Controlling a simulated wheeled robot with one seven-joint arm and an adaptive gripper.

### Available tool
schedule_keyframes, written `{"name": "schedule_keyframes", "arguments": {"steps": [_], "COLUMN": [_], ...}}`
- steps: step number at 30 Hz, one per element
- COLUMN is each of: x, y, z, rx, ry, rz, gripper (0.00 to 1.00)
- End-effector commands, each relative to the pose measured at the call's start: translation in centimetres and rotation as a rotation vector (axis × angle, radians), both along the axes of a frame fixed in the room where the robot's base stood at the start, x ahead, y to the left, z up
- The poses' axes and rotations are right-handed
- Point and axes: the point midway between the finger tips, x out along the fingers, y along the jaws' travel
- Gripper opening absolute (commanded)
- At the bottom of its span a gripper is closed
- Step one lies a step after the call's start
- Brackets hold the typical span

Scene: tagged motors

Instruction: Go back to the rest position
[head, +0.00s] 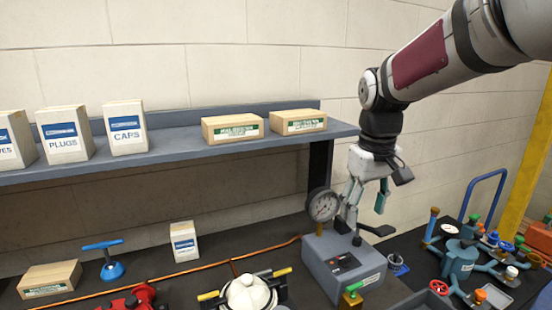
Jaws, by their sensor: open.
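My gripper (366,204) hangs at the right of the middle in the head view, with its fingers pointing down and apart. It is open and nothing shows between the fingers. It is just above and behind a grey instrument box (345,270) and right beside a round dial gauge (323,205). I cannot tell whether a finger touches the gauge or its post. My arm reaches down to it from the upper right corner.
A grey shelf (190,145) carries white boxes such as the caps box (125,128) and two cardboard boxes (232,129). Its right end is close to my gripper. The dark bench holds a blue valve (110,268), a white motor (248,293) and clustered fittings (460,260) at right.

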Motion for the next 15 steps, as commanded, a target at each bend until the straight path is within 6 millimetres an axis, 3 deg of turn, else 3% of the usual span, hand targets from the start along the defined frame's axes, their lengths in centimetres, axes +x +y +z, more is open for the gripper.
{"name": "schedule_keyframes", "arguments": {"steps": [1,6,15], "x": [-1.8,-7.3,-16.8], "y": [0.0,0.0,-0.2], "z": [1.2,3.4,4.2], "rx": [-0.001,0.005,0.053], "ry": [-0.028,-0.108,-0.248], "rz": [-0.018,-0.085,-0.202], "gripper": [0.53,0.53,0.53]}}
